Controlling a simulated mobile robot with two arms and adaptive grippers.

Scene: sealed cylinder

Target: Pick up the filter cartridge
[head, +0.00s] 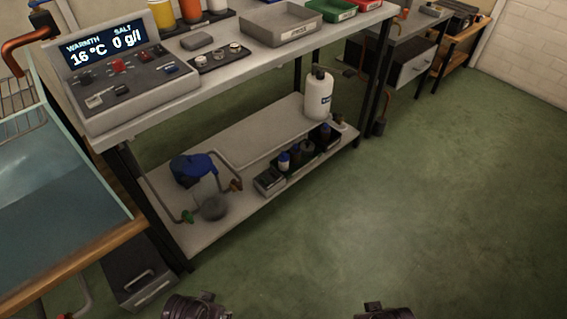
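No object in the head view can be told for sure as the filter cartridge. A dark grey rounded object (215,207) sits on the lower shelf of the bench, beside a blue pump-like unit (194,169) with pipes; it looks blurred and I cannot tell what it is. Dark parts of my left gripper (197,306) and my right gripper (385,308) show at the bottom edge, in front of the bench and well apart from the shelf. Their fingers are not visible, so I cannot tell whether they are open or shut.
The bench top (150,118) bears a control console (120,70), bottles and trays. The lower shelf (262,132) bears a white jug (318,95) and a rack of small bottles. A water tank (60,200) stands at left. The green floor (440,200) at right is clear.

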